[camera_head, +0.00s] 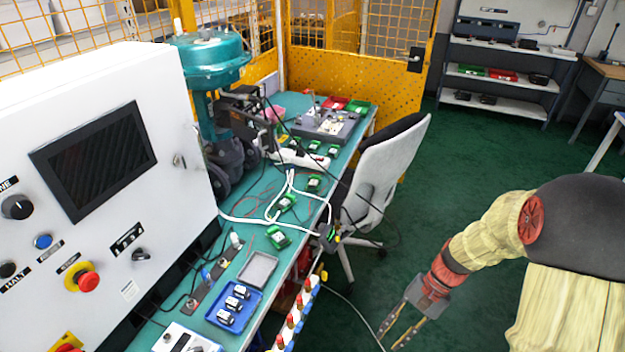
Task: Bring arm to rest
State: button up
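My gripper (401,323) is at the lower middle right, at the end of my arm, which comes in from the right edge. Its two fingers are spread apart with nothing between them. It hangs over the green floor, to the right of the workbench and apart from it. The teal valve actuator (207,62) stands on the bench behind the white control cabinet. A cable runs on the floor close to the fingertips; I cannot tell whether it touches them.
The green workbench (262,184) holds cables, small green-and-white boxes and a blue tray (246,313). The white control cabinet (110,200) fills the left. A grey office chair (385,165) stands at the bench. Shelves (500,75) stand at the back right. Green floor is open between chair and shelves.

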jog(key=s+r+n+t+h+p, duration=0.1)
jog(key=s+r+n+t+h, duration=0.2)
jog(key=r, duration=1.1)
jog(key=s+a+r+n+t+h+p, duration=0.1)
jog(key=s+r+n+t, duration=0.3)
jog(key=r, duration=1)
jog(key=shift+s+r+n+t+h, duration=0.2)
jog(key=shift+s+n+t+h, duration=0.2)
jog(key=shift+s+t+h, duration=0.55)
jog(key=shift+a, duration=0.1)
